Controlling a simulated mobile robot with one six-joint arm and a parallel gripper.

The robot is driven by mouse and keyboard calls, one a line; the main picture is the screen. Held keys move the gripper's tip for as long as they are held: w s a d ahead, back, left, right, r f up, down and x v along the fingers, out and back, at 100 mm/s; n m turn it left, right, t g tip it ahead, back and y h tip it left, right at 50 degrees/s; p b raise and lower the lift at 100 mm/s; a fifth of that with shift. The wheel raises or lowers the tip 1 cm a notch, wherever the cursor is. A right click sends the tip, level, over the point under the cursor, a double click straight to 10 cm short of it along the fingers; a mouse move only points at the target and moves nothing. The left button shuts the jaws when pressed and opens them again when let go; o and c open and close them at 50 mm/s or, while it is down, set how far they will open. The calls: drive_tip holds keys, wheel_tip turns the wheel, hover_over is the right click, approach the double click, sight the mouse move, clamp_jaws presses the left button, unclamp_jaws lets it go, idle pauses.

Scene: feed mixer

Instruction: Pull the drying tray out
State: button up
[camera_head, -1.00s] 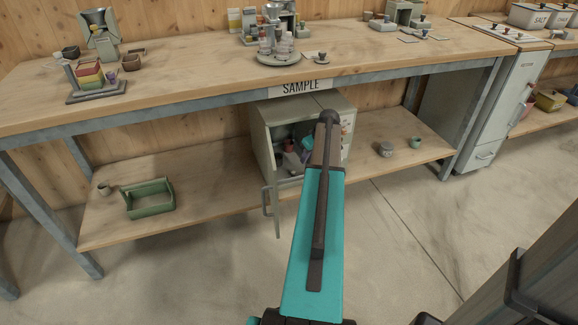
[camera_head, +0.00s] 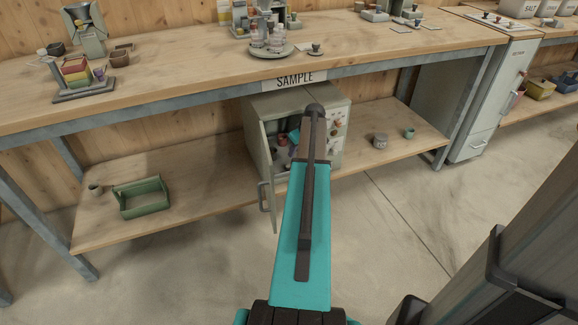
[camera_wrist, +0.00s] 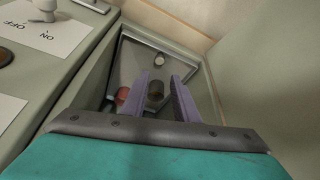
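A small grey-green cabinet (camera_head: 262,122) stands on the lower shelf under the SAMPLE sign, its door (camera_head: 268,180) swung open. My arm covers much of its opening in the head view. In the wrist view my gripper (camera_wrist: 160,78) has two purple-grey fingers, apart, with nothing seen between them. They point into the cabinet's interior (camera_wrist: 195,62). Beyond them are a light grey surface with a round pale knob (camera_wrist: 160,60), a dark brown round item (camera_wrist: 155,90) and a reddish item (camera_wrist: 122,95). I cannot tell which surface is the drying tray, or whether the fingers touch anything.
A panel with ON and OFF labels (camera_wrist: 45,38) and a knob lies left of the opening. A green open box (camera_head: 142,198) sits on the lower shelf at left. Two small pots, one grey (camera_head: 380,140) and one green (camera_head: 409,133), stand right of the cabinet.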

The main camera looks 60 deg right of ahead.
sight(288, 166)
drive_tip(key=b+x, duration=0.2)
drive_tip(key=x, duration=1)
drive_tip(key=shift+r, duration=0.1)
